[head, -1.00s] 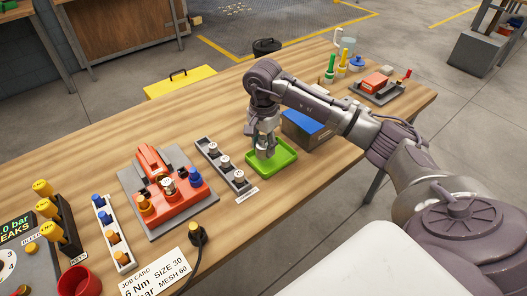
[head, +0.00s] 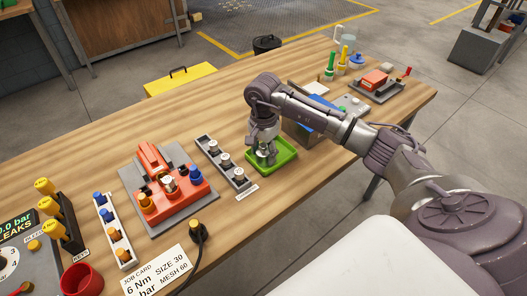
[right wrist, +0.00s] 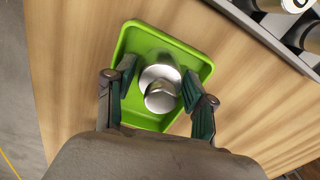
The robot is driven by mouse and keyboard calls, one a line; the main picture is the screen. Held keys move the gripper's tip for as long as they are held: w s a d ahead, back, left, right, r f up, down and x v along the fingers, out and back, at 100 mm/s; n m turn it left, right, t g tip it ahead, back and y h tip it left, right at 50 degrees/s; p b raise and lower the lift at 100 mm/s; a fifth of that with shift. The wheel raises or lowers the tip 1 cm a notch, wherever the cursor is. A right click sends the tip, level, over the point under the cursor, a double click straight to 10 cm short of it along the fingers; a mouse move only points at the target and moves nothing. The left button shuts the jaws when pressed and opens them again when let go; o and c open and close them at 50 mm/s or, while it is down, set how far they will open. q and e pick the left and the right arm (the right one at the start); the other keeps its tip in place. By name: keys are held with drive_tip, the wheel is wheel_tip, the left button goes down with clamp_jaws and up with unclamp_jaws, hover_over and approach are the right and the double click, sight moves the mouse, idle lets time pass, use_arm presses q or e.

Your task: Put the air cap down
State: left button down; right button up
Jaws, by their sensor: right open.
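The air cap (right wrist: 161,92) is a shiny silver round metal piece in the right wrist view. It is in the small green tray (head: 288,152), which also shows in the right wrist view (right wrist: 190,52). My right gripper (head: 264,155) points down over the tray. Its fingers are open on either side of the air cap, with visible gaps in the right wrist view. In the head view the fingers partly hide the cap. My left gripper is not in view.
A grey rack (head: 211,146) with several silver pieces stands left of the tray. Beyond it is an orange fixture (head: 157,158) on a grey plate. A blue-topped box (head: 298,131) is close behind the tray, under my right arm. Bare wood (head: 238,222) lies in front.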

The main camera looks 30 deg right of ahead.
sight(263, 145)
drive_tip(key=shift+r, duration=0.3)
wheel_tip(263, 145, up, 10)
drive_tip(key=shift+r+b, duration=0.2)
drive_tip(key=shift+b, duration=0.9)
drive_tip(key=shift+r, duration=0.65)
